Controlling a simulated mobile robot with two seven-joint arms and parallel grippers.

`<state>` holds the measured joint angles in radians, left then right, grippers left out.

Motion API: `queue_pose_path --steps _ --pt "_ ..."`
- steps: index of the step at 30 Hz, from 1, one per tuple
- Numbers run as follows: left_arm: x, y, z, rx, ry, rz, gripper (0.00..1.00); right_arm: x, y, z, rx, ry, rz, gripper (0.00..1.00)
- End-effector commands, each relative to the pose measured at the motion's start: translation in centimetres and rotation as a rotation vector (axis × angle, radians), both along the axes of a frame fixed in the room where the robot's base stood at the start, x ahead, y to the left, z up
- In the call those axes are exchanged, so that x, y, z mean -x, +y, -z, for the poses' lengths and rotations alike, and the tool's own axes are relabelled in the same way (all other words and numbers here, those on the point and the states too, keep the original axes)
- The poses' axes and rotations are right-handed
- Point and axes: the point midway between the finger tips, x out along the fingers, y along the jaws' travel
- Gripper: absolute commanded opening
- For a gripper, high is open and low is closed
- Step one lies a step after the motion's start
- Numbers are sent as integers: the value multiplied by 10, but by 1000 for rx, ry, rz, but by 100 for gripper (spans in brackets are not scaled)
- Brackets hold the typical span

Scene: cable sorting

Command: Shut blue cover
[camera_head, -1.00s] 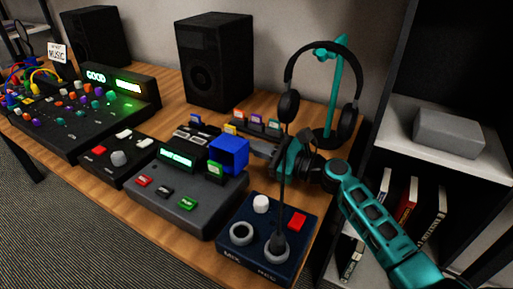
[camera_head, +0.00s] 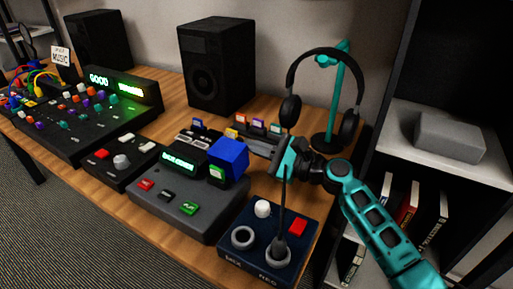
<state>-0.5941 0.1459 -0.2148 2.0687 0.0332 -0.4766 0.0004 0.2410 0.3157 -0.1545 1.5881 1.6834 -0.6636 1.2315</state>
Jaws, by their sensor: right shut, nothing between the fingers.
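The blue cover (camera_head: 231,157) is on the right part of the grey device (camera_head: 180,213) with the green display. It shows smooth solid outer faces and looks slightly tilted. A small cartridge with a green and white face (camera_head: 217,174) shows at its lower front edge. I cannot tell whether the cover sits fully down. My right gripper (camera_head: 258,147) is shut and empty, just right of and behind the cover. I cannot tell whether the fingertips touch it. My left gripper is not in view.
A dark blue box with knobs and a thin upright microphone (camera_head: 281,220) stands in front of my right arm. A headphone stand (camera_head: 337,95) is behind it. Several coloured cartridges (camera_head: 256,126) stand at the back, with a speaker (camera_head: 216,65) behind.

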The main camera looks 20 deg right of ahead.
Motion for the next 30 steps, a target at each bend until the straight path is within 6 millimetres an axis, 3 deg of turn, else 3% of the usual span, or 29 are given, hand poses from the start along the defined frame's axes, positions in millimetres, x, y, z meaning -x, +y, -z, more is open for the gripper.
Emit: queue_pose_path --steps 30 --pt "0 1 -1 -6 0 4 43 22 22 -23 316 -314 -2 0"
